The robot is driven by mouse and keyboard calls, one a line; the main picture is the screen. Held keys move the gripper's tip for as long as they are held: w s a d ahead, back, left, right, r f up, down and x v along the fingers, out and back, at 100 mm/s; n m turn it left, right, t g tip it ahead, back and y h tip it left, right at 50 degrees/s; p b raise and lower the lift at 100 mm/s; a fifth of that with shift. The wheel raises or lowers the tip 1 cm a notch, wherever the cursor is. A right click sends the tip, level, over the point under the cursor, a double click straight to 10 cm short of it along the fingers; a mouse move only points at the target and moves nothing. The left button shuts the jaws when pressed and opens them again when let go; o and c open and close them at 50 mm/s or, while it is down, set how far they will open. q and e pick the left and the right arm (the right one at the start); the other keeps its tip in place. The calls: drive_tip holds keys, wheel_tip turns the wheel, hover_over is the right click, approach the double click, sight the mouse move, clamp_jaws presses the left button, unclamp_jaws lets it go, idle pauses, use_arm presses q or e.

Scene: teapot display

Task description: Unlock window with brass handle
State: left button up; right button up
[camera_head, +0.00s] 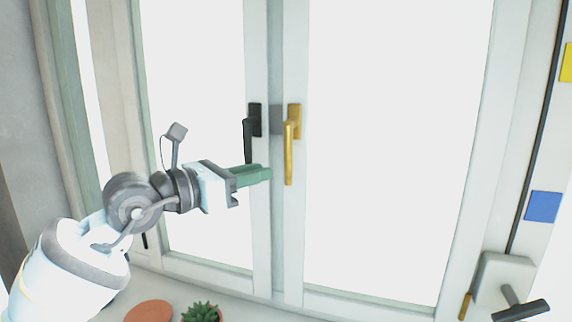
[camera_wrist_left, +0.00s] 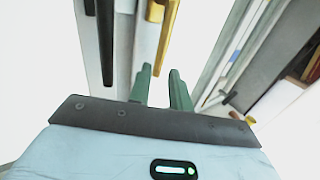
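The brass handle (camera_head: 289,150) hangs down on the frame of the right window pane, and its lever also shows in the left wrist view (camera_wrist_left: 167,35). A black handle (camera_head: 248,138) points down on the left pane's frame, and it shows at the left in the wrist view (camera_wrist_left: 106,40). My left gripper (camera_head: 262,174) has green fingers, just left of the brass lever's lower end and below the black handle. In the wrist view the fingers (camera_wrist_left: 160,78) are apart with nothing between them. The brass lever shows beyond the fingertips. My right gripper is not in view.
A grey box with a dark lever (camera_head: 505,280) is at the lower right. A small succulent (camera_head: 201,312) and a terracotta round (camera_head: 149,311) are at the bottom, below the window. Blue (camera_head: 543,206) and yellow squares (camera_head: 567,63) are on the right wall.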

sight(285, 166)
use_arm(q)
drive_tip(key=shift+x, duration=3.9)
clamp_jaws()
